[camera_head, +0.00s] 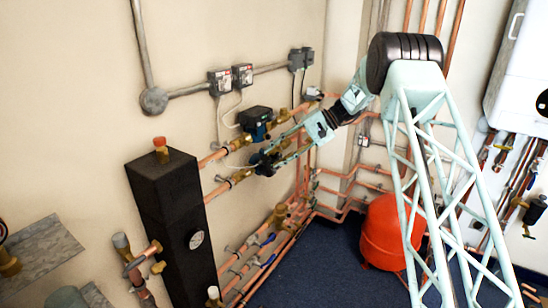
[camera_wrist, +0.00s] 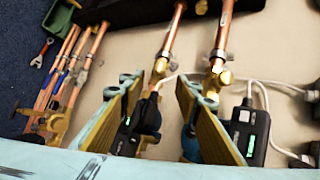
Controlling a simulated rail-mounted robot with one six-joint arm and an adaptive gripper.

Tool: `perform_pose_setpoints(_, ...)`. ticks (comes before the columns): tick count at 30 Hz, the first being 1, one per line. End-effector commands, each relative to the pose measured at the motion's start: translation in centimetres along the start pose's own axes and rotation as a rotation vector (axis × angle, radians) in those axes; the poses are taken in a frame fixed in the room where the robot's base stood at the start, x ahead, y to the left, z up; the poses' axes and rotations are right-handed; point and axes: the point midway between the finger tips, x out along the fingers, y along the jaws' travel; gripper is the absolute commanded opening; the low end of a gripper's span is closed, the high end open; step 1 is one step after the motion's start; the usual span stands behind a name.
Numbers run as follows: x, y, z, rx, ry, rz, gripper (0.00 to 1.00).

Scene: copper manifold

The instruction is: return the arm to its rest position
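My gripper (camera_head: 278,150) is at the end of my arm, extended toward the wall pipework in the head view. Its fingers point left and down, close to two dark pumps, an upper one (camera_head: 255,120) and a lower one (camera_head: 264,163). In the wrist view my gripper (camera_wrist: 160,88) has its two yellow-padded fingers spread apart, with a clear gap between them. A pump with a green display (camera_wrist: 140,125) shows in that gap, beyond the fingers. A second pump (camera_wrist: 246,130) shows right of the right finger. I cannot tell whether a finger touches anything. Nothing is held.
A tall black manifold box (camera_head: 172,215) stands left of the gripper, joined by copper pipes. A red tank (camera_head: 390,235) stands on the blue floor (camera_head: 325,262). A white boiler (camera_head: 520,70) hangs at right. Cables (camera_head: 220,118) run down the wall beside the pumps.

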Motion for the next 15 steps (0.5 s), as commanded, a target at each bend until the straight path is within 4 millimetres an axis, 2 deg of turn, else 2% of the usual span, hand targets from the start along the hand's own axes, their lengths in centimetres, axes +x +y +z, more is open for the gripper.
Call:
perform_pose_setpoints(8,-0.1,-0.1,0.1,-0.001,0.001,0.003,0.3)
perform_pose_setpoints(15,-1.0,-1.2,1.6,-0.003,0.006,0.027,0.3)
